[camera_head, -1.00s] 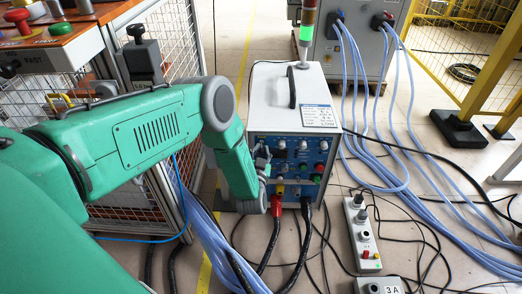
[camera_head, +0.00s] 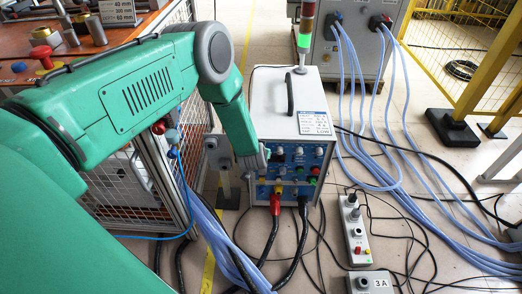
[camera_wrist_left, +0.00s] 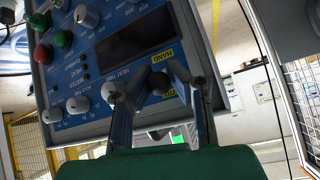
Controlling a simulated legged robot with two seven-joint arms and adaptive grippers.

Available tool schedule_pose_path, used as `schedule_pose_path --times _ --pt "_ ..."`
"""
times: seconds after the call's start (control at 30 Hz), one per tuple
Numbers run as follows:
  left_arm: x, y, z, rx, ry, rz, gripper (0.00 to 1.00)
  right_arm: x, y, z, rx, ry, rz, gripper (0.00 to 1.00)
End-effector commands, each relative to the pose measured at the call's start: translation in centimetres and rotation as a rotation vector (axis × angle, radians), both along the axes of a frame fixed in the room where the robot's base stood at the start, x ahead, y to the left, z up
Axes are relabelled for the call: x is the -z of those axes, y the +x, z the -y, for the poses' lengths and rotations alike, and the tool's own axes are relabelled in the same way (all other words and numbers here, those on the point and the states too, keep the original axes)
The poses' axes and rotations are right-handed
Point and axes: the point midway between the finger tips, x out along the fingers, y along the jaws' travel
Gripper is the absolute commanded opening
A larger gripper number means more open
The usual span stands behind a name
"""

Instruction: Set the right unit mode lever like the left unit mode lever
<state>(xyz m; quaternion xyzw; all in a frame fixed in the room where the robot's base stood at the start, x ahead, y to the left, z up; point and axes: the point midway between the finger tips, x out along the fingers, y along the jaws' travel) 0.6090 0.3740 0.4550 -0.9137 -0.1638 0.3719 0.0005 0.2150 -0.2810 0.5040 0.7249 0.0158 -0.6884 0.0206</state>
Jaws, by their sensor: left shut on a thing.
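A white heater unit (camera_head: 265,110) with a blue front panel (camera_head: 304,172) stands on the floor in the head view. My left gripper (camera_head: 254,160) is at the panel's upper left edge, and its fingertips are hard to see there. In the left wrist view the panel (camera_wrist_left: 88,85) is tilted, with knobs and a dark display. My left gripper (camera_wrist_left: 155,90) is shut around a small dark lever (camera_wrist_left: 160,84) beside the "HAND" label. The fingers partly hide the lever, so its exact setting is unclear. I cannot tell which unit this is. My right gripper is not in view.
Red and black cables (camera_head: 274,215) leave the panel's lower front. A socket strip (camera_head: 356,228) and loose cables lie on the floor at right. A wire cage (camera_head: 163,165) and bench stand left. A grey cabinet (camera_head: 352,45) is behind.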

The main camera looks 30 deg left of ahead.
Motion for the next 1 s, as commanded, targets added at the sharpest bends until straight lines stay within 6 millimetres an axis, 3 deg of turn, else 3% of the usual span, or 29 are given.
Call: schedule_pose_path --times 0.33,0.83,0.87,0.9,1.0 --pt "-0.27 0.18 0.3 0.007 -0.067 -0.106 0.0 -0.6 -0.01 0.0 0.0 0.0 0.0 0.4" --pt "-0.23 0.21 0.39 0.008 -0.076 -0.12 0.0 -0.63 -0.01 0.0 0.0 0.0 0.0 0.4" --pt "-0.23 0.21 0.39 0.008 -0.076 -0.12 0.23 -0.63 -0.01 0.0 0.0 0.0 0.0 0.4" --pt "-0.23 0.2 0.37 0.008 -0.076 -0.12 0.37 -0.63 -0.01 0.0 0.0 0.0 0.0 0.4" --pt "-0.28 0.17 0.25 0.006 -0.075 -0.118 0.39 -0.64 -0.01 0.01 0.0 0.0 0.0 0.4"
